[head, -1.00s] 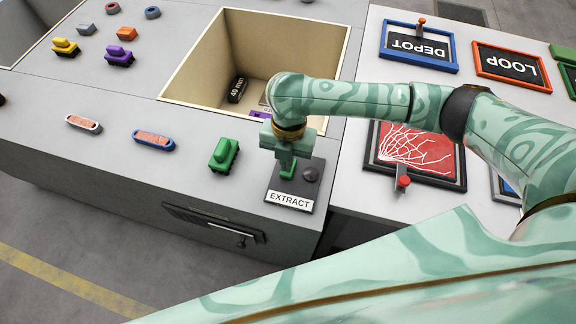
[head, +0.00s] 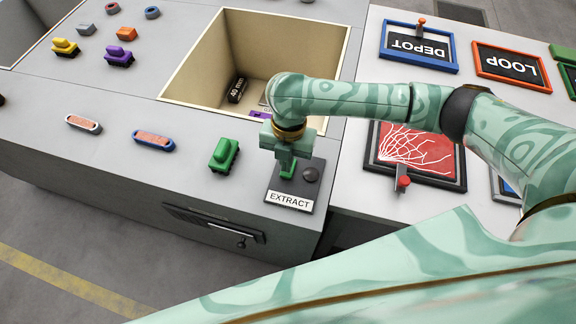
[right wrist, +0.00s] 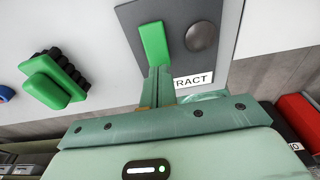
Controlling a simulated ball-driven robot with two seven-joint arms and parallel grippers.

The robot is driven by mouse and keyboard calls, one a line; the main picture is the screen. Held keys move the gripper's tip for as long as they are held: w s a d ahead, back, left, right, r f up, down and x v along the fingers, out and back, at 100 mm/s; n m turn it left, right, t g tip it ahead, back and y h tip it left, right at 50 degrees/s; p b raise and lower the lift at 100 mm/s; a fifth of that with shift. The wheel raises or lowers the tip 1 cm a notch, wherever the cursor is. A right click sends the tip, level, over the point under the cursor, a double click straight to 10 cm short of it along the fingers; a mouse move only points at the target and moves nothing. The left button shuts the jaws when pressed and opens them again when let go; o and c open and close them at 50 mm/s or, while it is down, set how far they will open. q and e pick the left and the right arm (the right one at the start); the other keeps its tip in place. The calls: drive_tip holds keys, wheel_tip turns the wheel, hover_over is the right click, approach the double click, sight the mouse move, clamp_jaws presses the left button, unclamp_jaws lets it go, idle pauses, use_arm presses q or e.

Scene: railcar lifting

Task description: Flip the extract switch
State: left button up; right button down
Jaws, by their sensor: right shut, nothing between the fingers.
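The extract switch is a green rocker (head: 288,170) on a dark plate (head: 292,186) with a white EXTRACT label. In the right wrist view the green rocker (right wrist: 154,44) stands on the plate beside a dark round dome (right wrist: 201,37). My right gripper (head: 285,165) is at the switch, pointing down, and partly hides it in the head view. In the right wrist view my right gripper (right wrist: 159,72) is shut and empty, its fingertips at the rocker's near end; I cannot tell whether they touch. My left gripper is not in view.
A red panel (head: 415,150) with a red lever is to the right. My right arm spans over the console.

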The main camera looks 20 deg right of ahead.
drive_tip(key=shift+f+b, duration=0.35)
drive_tip(key=shift+f, duration=0.6)
idle(1.0)
drive_tip(key=shift+r, duration=0.1)
drive_tip(key=shift+r+p, duration=0.6)
drive_tip(key=shift+p, duration=0.1)
wheel_tip(320, 180, up, 6)
drive_tip(key=p, duration=0.6)
drive_tip(key=shift+p, duration=0.35)
drive_tip(key=shift+f, duration=0.2)
